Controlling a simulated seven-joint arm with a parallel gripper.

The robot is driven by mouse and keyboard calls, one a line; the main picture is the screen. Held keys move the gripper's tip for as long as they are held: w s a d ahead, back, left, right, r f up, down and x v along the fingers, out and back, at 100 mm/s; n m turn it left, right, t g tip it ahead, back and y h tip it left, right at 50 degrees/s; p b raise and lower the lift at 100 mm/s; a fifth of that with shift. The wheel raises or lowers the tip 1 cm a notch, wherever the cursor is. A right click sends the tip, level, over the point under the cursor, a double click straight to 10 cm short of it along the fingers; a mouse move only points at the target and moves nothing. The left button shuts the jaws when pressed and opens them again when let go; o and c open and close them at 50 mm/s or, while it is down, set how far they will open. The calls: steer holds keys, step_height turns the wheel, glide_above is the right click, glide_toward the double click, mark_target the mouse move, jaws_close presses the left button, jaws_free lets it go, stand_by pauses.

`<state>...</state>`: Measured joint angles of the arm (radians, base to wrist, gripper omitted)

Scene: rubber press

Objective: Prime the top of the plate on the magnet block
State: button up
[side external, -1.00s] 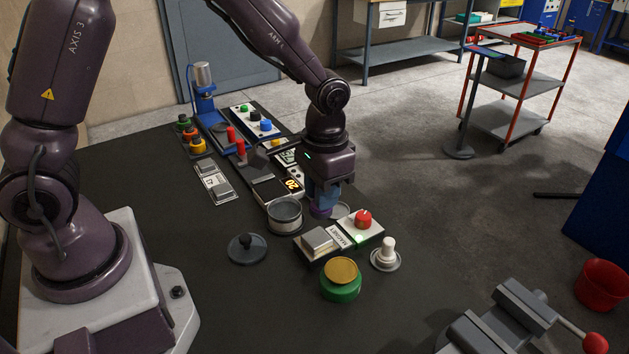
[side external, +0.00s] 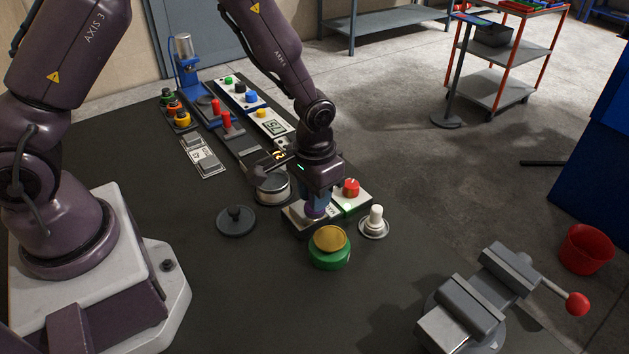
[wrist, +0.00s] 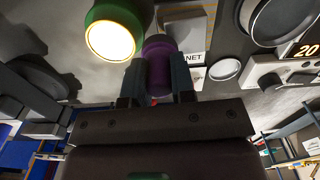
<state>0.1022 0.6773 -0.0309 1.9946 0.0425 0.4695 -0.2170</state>
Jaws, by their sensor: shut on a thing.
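My gripper (side external: 316,192) is shut on a purple rounded tool (wrist: 158,68), which stands upright between the blue-grey fingers. In the side view the tool's lower end (side external: 315,211) is over or just in front of the grey plate (side external: 296,211) on the magnet block (side external: 351,201). I cannot tell whether it touches the plate. The block is white with a red knob (side external: 351,187) and a lit green lamp. In the wrist view the plate (wrist: 187,22) is just beyond the tool, partly hidden. A green jar (side external: 330,258) with a gold top stands close in front of the block.
A white knob on a round dish (side external: 374,226) stands right of the jar. A metal pot (side external: 271,188) and a dark lid (side external: 236,221) are to the left. Control panels (side external: 205,158) line the back left.

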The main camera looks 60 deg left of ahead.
steer(key=shift+a+f, duration=0.2)
steer(key=shift+f, duration=0.25)
steer(key=shift+s+a+r, duration=0.1)
steer(key=shift+a+r, duration=0.05)
steer(key=shift+a, duration=0.8)
steer(key=shift+s+a+r, duration=0.1)
steer(key=shift+a, duration=0.85)
steer(key=shift+s+a+r, duration=0.1)
steer(key=shift+a+r, duration=0.05)
steer(key=shift+a, duration=0.8)
steer(key=shift+w+d+r, duration=0.1)
steer(key=shift+w+d, duration=0.05)
steer(key=shift+d, duration=1.45)
steer(key=shift+w+d+r, duration=0.1)
steer(key=shift+d, duration=1.45)
steer(key=shift+a+r, duration=0.1)
steer(key=shift+r, duration=3.2)
steer(key=shift+f, duration=0.1)
